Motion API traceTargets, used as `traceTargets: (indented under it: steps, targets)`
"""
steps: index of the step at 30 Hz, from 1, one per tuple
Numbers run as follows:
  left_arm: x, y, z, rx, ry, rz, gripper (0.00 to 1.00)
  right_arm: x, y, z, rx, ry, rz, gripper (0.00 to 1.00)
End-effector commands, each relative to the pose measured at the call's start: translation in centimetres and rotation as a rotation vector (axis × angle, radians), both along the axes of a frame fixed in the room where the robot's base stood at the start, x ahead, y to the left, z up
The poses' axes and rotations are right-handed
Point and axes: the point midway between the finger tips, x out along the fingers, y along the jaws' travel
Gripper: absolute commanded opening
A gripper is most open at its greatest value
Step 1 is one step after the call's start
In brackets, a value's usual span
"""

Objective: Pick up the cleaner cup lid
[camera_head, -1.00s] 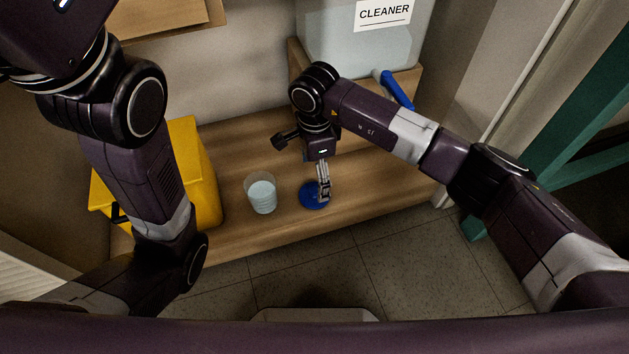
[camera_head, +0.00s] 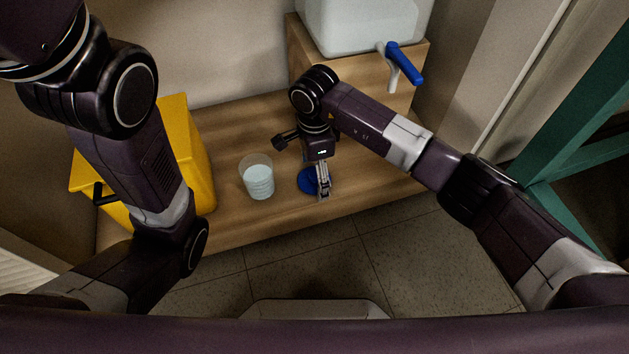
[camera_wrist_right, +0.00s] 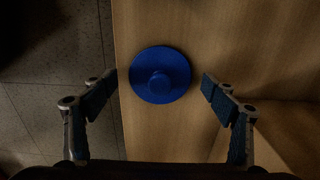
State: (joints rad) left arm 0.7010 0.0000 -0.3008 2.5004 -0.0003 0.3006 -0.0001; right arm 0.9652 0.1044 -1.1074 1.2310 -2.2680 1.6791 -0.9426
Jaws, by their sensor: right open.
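The blue round cup lid (camera_head: 308,181) with a raised knob lies on the wooden bench, right of the cup. It also shows in the right wrist view (camera_wrist_right: 160,74), lying flat near the bench edge. My right gripper (camera_head: 323,194) is above the lid and partly hides it in the head view. In the right wrist view its two fingers (camera_wrist_right: 158,88) are wide apart, one to each side of the lid, with nothing between them held. A clear cup (camera_head: 257,178) with pale liquid stands upright left of the lid. My left gripper is out of view.
A yellow container (camera_head: 201,160) stands at the bench's left. A large translucent tank (camera_head: 365,25) with a blue-handled tap (camera_head: 405,65) sits on a raised wooden block at the back. The wooden bench (camera_head: 240,222) ends at a tiled floor (camera_head: 300,270). A green frame (camera_head: 570,145) is at right.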

Motion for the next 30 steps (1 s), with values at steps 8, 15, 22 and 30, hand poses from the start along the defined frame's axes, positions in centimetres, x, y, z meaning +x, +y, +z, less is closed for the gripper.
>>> traceTargets:
  steps: [8, 15, 22, 30]
  targets:
    - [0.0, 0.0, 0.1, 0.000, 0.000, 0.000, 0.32, 0.0, 0.0, 0.1, 0.000, 0.000, 0.000, 0.58]
    - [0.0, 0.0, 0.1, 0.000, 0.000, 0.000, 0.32, 0.0, 0.0, 0.1, 0.000, -0.001, 0.000, 0.51]
    - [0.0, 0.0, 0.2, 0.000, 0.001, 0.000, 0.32, 0.0, 0.0, 0.2, 0.000, -0.001, 0.000, 0.51]
    - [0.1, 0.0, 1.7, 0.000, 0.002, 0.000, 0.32, 0.1, 0.0, 2.5, 0.001, -0.003, 0.001, 0.51]
